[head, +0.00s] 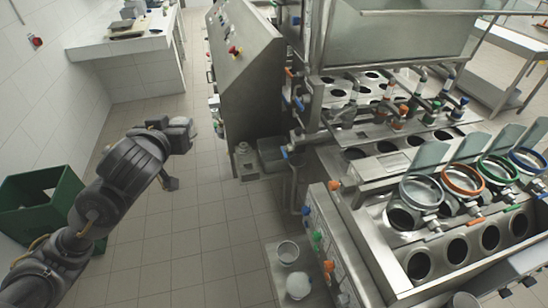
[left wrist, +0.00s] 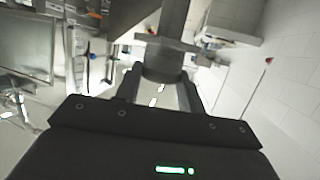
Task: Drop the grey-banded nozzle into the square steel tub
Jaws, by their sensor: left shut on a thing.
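My left gripper (head: 182,148) hangs over the open floor at the left of the head view, well apart from the machine. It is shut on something. In the left wrist view a dark grey T-shaped piece (left wrist: 174,30) stands beyond the gripper; I cannot tell if this is the held thing or make out a grey band. A square grey steel tub (head: 270,144) sits against the machine's side, right of my left gripper. Nozzles with coloured bands stand on the machine, one with a whitish band (head: 354,90). My right gripper is not in view.
A green bin (head: 64,182) stands on the floor at the left. The filling machine (head: 370,235), with coloured rings, fills the right. Tiled floor is free between my arm and the machine.

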